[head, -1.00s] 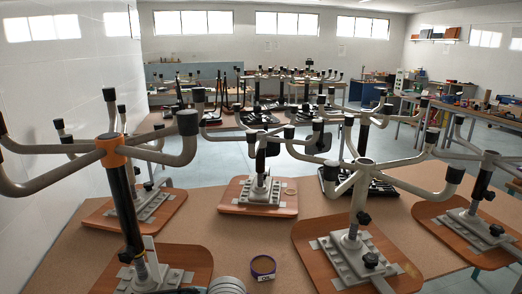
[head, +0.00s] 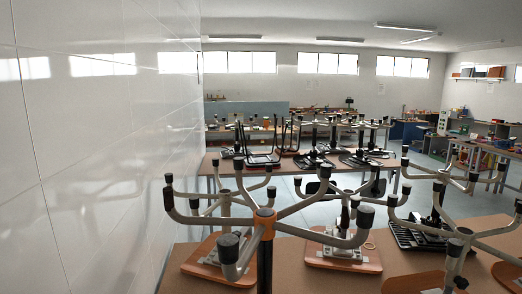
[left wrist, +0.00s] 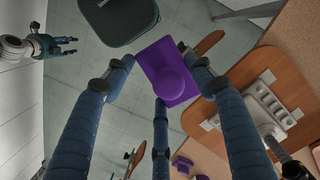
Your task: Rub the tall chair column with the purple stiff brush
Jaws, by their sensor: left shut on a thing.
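The purple brush (left wrist: 157,58), a flat rectangular block with a round knob, is in the left wrist view. My left gripper (left wrist: 162,74) is shut on it with blue-grey fingers around it. The brush's bristles cannot be made out. In the head view, the tall chair column (head: 265,265) is dark with an orange collar (head: 265,221), at lower centre; its base is cut off below. No gripper shows in the head view. What looks like my right gripper (left wrist: 55,45) is at the upper left of the left wrist view, its dark fingers apart and empty.
Upturned chairs with grey prongs and black caps stand around the column, one seat (head: 343,262) just right. A white tiled wall (head: 90,150) rises at left. The wrist view shows a wooden seat (left wrist: 222,120) at right and a small purple thing (left wrist: 182,164) below.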

